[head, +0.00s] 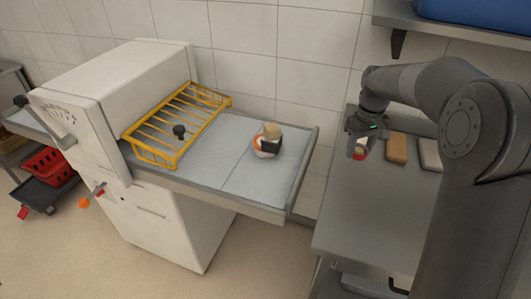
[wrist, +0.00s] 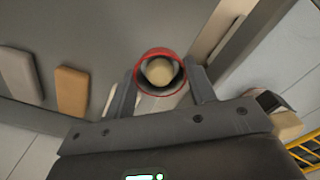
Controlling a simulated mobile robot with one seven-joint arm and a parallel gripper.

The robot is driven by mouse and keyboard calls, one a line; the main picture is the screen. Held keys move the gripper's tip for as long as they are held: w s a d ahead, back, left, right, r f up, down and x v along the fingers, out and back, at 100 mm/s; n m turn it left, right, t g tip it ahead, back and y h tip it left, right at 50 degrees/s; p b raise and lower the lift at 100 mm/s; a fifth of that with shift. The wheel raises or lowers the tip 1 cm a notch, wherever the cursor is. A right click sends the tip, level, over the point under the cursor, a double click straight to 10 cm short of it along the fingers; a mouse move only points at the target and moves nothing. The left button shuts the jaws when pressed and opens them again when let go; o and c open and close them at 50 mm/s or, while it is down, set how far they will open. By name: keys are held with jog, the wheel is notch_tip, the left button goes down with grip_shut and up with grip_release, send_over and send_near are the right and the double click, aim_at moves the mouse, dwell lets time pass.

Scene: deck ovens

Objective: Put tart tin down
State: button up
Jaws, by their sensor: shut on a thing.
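The tart tin (wrist: 142,82) is a small round piece with a red rim and a pale filling, seen from above in the wrist view. My gripper (wrist: 160,85) is shut on it, with one finger on each side. In the head view the red of the tin (head: 359,155) shows just under my gripper (head: 361,147), near the left edge of the grey counter (head: 350,215). Whether the tin touches the counter is hard to tell; the fingers partly hide it.
A brown block (head: 397,148) and a pale block (head: 430,154) lie right of my gripper. Left, across a gap, a steel shelf (head: 235,160) bears a yellow wire rack (head: 160,150) and a small stack of items (head: 267,143). The counter's front is clear.

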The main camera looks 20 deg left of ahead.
aim_at(238, 174)
jog(key=s+a+n, duration=0.2)
jog(key=s+a, duration=0.1)
jog(key=a, duration=0.8)
jog(key=s+a+n, duration=0.3)
jog(key=s+a, duration=0.1)
jog(key=a, duration=0.8)
jog(key=shift+s+a, duration=0.15)
jog(key=shift+a, duration=0.15)
jog(key=shift+n, duration=0.3)
jog(key=a+f, duration=0.2)
jog(key=a, duration=0.1)
jog(key=s+a+f, duration=0.1)
jog(key=a+f, duration=0.1)
jog(key=a, duration=0.2)
jog(key=s+a+f, duration=0.1)
jog(key=a+f, duration=0.1)
jog(key=a, duration=0.1)
jog(key=shift+s+a+f, duration=0.1)
jog(key=shift+a+f, duration=0.15)
jog(key=shift+a, duration=0.15)
jog(key=shift+s+a+f, duration=0.1)
jog(key=shift+a+f, duration=0.25)
jog(key=shift+a, duration=0.15)
jog(key=shift+f, duration=1.95)
jog(key=shift+f, duration=0.15)
jog(key=o, duration=1)
jog(key=shift+c, duration=0.2)
